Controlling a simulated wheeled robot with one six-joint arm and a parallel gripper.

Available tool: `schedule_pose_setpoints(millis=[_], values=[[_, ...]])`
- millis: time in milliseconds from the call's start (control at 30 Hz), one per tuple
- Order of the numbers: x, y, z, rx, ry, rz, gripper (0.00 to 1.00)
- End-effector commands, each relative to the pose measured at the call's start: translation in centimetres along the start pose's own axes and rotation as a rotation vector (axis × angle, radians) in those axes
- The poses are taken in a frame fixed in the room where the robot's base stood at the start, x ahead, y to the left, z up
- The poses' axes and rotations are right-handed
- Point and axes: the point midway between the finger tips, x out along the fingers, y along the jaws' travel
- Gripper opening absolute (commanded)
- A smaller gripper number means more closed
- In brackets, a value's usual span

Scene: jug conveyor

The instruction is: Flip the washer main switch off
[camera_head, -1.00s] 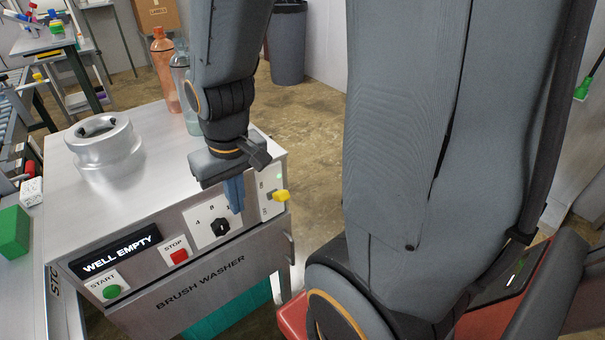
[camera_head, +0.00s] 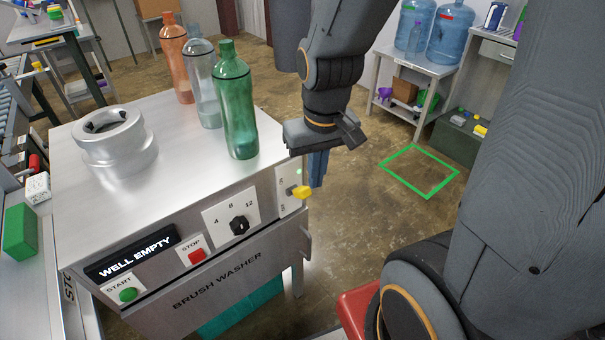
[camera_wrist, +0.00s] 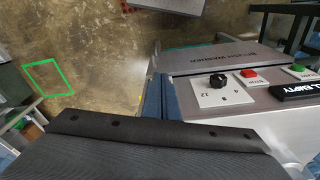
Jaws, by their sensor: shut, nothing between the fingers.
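The brush washer (camera_head: 200,275) is a grey metal cabinet with controls along its front. Its main switch is a yellow-tipped lever (camera_head: 300,192) on a pale plate at the right end of the panel, sticking out to the right. My gripper (camera_head: 317,170) is just beyond the panel's right end, close to the lever, fingers pointing down. The blue fingers are together with nothing held. I cannot tell whether they touch the lever. In the wrist view the fingers (camera_wrist: 152,98) show beside the dial plate; the lever is hidden there.
The panel also has a black dial (camera_head: 239,225), a red stop button (camera_head: 196,256) and a green start button (camera_head: 128,294). Several bottles, including a green bottle (camera_head: 236,105), stand on the washer top beside a metal collar (camera_head: 113,143).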

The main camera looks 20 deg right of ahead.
Motion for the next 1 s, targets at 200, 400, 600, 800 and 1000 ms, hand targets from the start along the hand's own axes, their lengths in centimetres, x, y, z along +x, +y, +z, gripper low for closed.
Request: schedule_pose_setpoints(millis=[200, 400, 600, 800, 1000], values=[[-2.2, -0.4, -6.9, -0.166, -0.041, -0.009, 0.00], [-4.5, -0.8, -10.6, -0.283, -0.077, -0.021, 0.00], [-4.9, -0.8, -10.9, -0.297, -0.083, -0.023, 0.00], [-4.8, -0.8, -10.8, -0.297, -0.084, -0.023, 0.00], [-2.9, -0.9, -10.6, -0.296, -0.087, -0.024, 0.00]])
